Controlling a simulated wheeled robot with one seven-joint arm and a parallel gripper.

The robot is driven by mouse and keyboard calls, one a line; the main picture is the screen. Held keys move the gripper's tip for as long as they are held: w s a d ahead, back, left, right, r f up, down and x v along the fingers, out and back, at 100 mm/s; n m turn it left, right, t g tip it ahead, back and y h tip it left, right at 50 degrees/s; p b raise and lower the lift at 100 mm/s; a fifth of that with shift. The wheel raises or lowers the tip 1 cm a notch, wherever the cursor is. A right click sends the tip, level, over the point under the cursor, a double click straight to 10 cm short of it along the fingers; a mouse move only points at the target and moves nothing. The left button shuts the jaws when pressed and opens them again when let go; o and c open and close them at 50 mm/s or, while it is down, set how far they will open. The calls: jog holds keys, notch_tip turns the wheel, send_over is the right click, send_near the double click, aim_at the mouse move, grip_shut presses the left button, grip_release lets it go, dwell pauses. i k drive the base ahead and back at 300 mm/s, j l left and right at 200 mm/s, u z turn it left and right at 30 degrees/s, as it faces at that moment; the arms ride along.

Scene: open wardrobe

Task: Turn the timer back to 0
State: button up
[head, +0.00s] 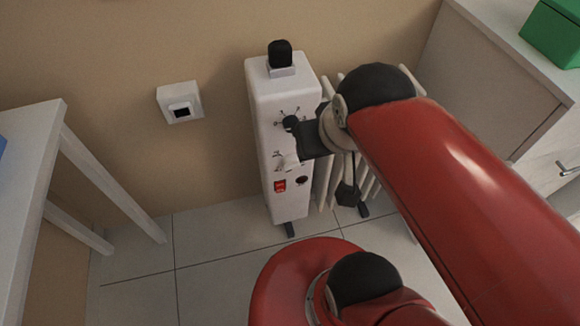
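A white oil heater (261,140) stands upright against the wall in the head view. Its narrow front panel carries the controls. A dark knob (290,121) with printed marks around it sits on the upper part of the panel. A pale dial area (285,162) with marks lies below it, partly hidden. I cannot tell which of these is the timer, and I cannot read any setting. My gripper (298,141) is at the panel's right side, close to both controls. Its fingers are small and partly hidden, so contact and opening are unclear.
A red switch (279,186) and a dark round control (301,181) sit low on the panel. A white table (30,150) is at left, a white cabinet (500,75) with a green box (552,32) at right.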

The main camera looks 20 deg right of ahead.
aim_at(291, 162)
jog(key=k+z, duration=0.7)
jog(key=k+l+z, duration=0.2)
jog(key=z, duration=0.2)
